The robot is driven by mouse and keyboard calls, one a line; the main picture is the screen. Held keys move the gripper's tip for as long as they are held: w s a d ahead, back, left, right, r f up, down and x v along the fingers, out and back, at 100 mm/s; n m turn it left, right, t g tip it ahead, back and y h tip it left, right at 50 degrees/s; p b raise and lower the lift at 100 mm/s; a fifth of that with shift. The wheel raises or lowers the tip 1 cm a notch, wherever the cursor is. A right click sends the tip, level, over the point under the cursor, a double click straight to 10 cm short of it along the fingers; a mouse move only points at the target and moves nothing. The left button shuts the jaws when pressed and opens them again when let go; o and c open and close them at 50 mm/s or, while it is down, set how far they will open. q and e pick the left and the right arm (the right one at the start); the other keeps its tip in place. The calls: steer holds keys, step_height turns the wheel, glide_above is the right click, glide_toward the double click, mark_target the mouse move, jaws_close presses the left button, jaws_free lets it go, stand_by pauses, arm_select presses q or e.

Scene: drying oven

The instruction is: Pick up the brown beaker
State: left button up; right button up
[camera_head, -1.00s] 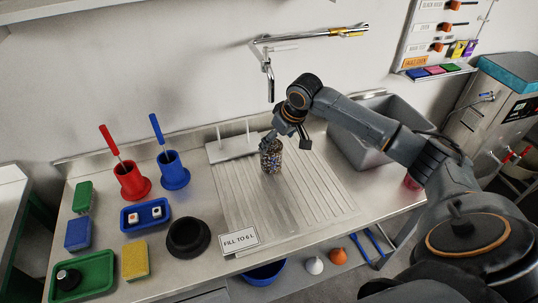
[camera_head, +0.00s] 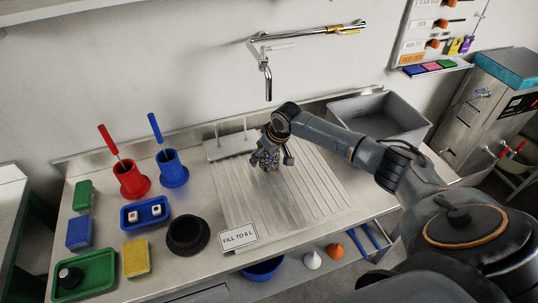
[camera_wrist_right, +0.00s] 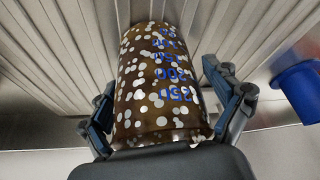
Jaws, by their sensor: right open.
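The brown beaker (camera_head: 270,168) stands on the ribbed drainboard, mostly covered by my right gripper (camera_head: 270,156) in the head view. In the wrist view the beaker (camera_wrist_right: 160,70) is brown with white speckles and blue numbers. My right gripper (camera_wrist_right: 160,85) is open, with one finger on each side of the beaker. A gap shows between the beaker and the right-hand finger; I cannot tell whether the other finger touches it. My left gripper is not in view.
A white peg rack (camera_head: 228,148) stands just behind the beaker. A red holder (camera_head: 130,180) and a blue holder (camera_head: 172,170) with brushes are to the left. The faucet (camera_head: 266,75) hangs above, and the sink basin (camera_head: 385,118) is to the right.

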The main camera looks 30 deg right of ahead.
steer(key=shift+c, duration=0.2)
steer(key=shift+s, duration=0.1)
steer(key=c, duration=1.1)
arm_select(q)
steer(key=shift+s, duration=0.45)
arm_select(e)
steer(key=shift+s, duration=0.1)
steer(key=shift+c, duration=0.2)
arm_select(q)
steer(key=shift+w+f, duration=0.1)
arm_select(e)
steer(key=shift+r, duration=0.1)
